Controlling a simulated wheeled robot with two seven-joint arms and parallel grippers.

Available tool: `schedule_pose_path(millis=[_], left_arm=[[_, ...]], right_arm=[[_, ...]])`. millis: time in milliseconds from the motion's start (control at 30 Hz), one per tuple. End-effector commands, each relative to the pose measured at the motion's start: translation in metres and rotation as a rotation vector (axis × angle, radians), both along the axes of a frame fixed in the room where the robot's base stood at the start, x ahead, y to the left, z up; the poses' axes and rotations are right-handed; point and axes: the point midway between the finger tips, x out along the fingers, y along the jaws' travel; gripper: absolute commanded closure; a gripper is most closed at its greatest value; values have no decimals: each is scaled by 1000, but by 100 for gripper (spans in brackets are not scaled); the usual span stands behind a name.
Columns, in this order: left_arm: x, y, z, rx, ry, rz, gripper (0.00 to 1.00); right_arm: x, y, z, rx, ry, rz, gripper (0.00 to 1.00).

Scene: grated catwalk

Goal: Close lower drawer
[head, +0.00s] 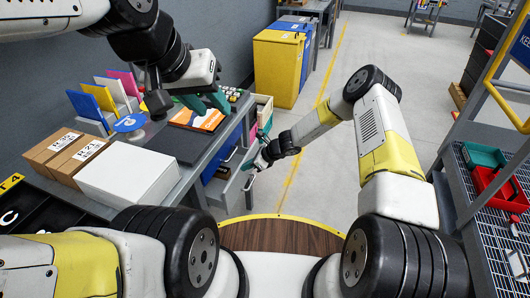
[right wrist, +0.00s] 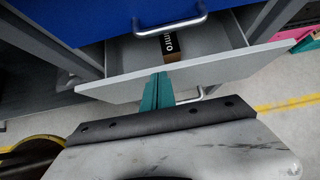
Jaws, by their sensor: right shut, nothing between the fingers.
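The lower drawer (head: 228,188) is grey and stands pulled out from the desk, below the blue upper drawer (right wrist: 110,22). In the right wrist view its front panel (right wrist: 120,85) runs across the picture, with a metal handle (right wrist: 200,95) on its outer side. A small dark and brown box (right wrist: 172,45) lies inside it. My right gripper (head: 262,160) is shut and empty at the drawer's front; its teal fingertips (right wrist: 157,92) overlap the panel beside the handle, and contact is unclear. My left gripper (head: 205,103) is open and empty above the desk top.
The desk top holds a white box (head: 128,176), brown boxes (head: 65,155), upright folders and an orange booklet (head: 198,119). Yellow and blue bins (head: 277,68) stand behind. A grated rack with green and red trays (head: 498,188) is at right. The floor between is clear.

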Motion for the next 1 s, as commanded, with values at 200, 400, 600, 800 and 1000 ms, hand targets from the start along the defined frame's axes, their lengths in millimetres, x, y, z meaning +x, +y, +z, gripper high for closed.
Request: schedule_pose_path(millis=[200,400,600,800,1000], left_arm=[[0,0,0,0,0,0,64],[0,0,0,0,0,0,64],[0,0,0,0,0,0,64],[0,0,0,0,0,0,64],[0,0,0,0,0,0,64]], right_arm=[[8,30,0,-1,-1,1,100],[11,42,0,0,0,0,100],[12,44,0,0,0,0,100],[12,43,0,0,0,0,100],[13,36,0,-1,0,0,100]])
